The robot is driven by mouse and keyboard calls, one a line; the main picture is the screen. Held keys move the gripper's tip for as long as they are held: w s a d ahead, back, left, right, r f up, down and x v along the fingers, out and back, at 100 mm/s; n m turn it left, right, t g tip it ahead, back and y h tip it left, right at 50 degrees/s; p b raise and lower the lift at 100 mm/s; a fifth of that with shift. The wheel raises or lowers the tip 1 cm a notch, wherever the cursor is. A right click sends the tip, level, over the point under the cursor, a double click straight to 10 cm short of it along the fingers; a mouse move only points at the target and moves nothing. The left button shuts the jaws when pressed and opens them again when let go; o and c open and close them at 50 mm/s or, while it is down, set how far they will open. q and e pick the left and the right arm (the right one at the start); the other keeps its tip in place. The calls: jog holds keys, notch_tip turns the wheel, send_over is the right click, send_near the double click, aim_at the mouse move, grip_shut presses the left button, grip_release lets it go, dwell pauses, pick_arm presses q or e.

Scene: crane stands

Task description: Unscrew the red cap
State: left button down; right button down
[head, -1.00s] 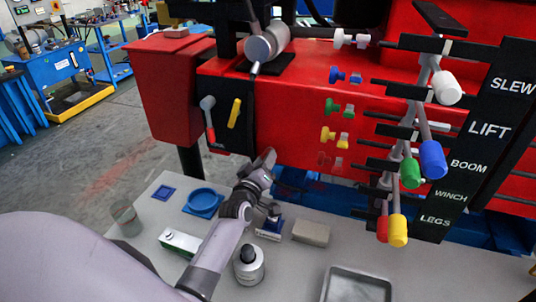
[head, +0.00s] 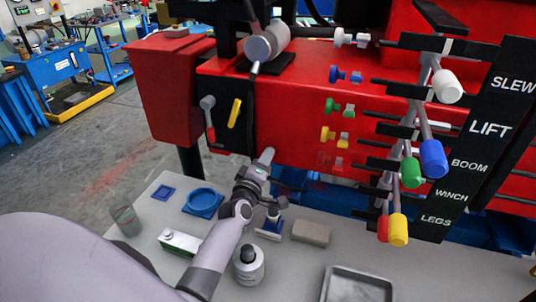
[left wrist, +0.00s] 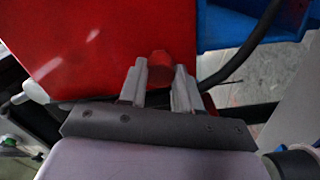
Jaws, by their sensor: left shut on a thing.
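The red cap (left wrist: 160,63) shows in the left wrist view as a small faceted knob against the red housing (left wrist: 80,45). My left gripper (left wrist: 161,73) has one grey finger on each side of the cap and is shut on it. In the head view my left arm reaches over the bench to the lower front of the red crane housing (head: 270,105). My right gripper is in neither view.
Levers with coloured knobs (head: 432,158) stand at right.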

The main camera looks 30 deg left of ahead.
pick_arm(q)
jog(key=n, duration=0.5)
jog(key=shift+d+f, duration=0.15)
jog(key=c, duration=0.7)
grip_release()
jog(key=shift+s, duration=0.1)
jog(key=shift+c, duration=0.8)
